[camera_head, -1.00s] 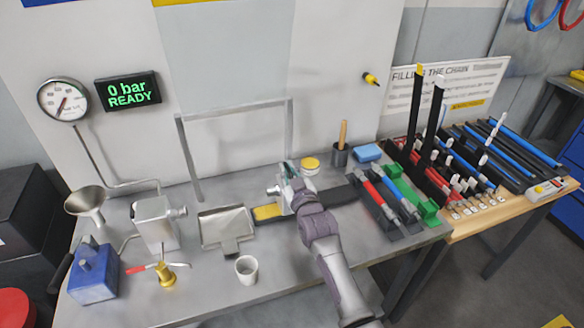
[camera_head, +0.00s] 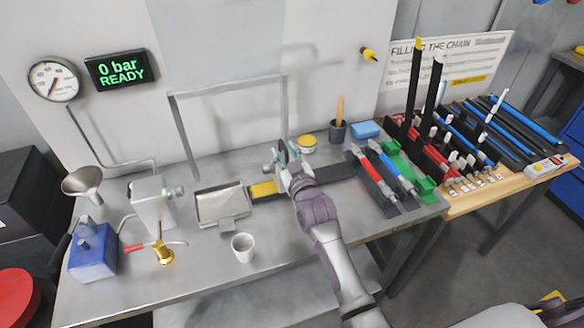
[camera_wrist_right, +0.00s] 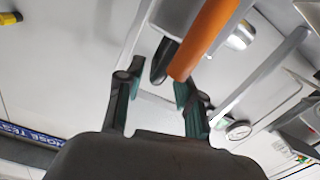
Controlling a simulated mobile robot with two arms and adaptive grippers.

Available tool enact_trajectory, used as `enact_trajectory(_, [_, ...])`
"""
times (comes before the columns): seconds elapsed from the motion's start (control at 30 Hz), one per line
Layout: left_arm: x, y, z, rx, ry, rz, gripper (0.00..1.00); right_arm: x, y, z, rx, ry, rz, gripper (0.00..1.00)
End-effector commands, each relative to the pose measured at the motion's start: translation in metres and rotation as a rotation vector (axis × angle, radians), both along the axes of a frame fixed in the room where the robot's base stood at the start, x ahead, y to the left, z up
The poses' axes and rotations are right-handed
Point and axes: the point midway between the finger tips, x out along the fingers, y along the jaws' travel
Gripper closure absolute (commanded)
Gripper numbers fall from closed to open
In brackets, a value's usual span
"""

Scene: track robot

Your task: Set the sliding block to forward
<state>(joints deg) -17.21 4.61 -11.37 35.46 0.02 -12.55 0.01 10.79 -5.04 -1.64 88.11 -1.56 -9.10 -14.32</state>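A dark flat rail (camera_head: 335,174) with a yellow section (camera_head: 262,189) at its left end lies across the bench. My right gripper (camera_head: 287,154) is over this rail, just right of the yellow section. The sliding block cannot be made out clearly; my right gripper and wrist cover that part of the rail. In the right wrist view the two fingers of my right gripper (camera_wrist_right: 158,95) stand apart. An orange rod (camera_wrist_right: 205,38) shows there near the right finger; I cannot tell whether it touches. My left gripper is not in view.
A metal tray (camera_head: 222,207) and a white cup (camera_head: 243,248) stand left of my arm. A yellow-lidded tin (camera_head: 307,145) and a dark cup with a wooden handle (camera_head: 340,108) stand behind. Red and blue cylinders (camera_head: 372,178) lie right. A metal frame (camera_head: 178,130) rises at the back.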

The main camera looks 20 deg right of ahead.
Motion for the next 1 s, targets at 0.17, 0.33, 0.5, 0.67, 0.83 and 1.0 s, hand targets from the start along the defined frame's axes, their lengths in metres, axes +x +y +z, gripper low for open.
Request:
enact_trajectory(0.17, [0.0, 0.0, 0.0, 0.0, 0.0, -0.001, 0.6, -0.041, -0.001, -0.001, 0.0, 0.002, 0.001, 0.63])
enact_trajectory(0.33, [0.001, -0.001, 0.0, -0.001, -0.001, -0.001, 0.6, -0.074, -0.001, -0.001, 0.0, 0.003, 0.003, 0.63])
enact_trajectory(0.5, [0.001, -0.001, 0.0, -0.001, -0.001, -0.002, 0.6, -0.093, -0.001, 0.0, 0.0, 0.002, 0.003, 0.63])
enact_trajectory(0.67, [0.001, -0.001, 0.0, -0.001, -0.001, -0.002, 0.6, -0.098, -0.001, 0.0, 0.0, 0.002, 0.003, 0.63])
enact_trajectory(0.83, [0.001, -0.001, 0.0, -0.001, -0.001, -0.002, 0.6, -0.098, -0.001, 0.0, 0.0, 0.001, 0.003, 0.63])
enact_trajectory(1.0, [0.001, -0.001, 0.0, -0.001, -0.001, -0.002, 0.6, -0.097, -0.002, 0.0, 0.0, 0.001, 0.003, 0.63])
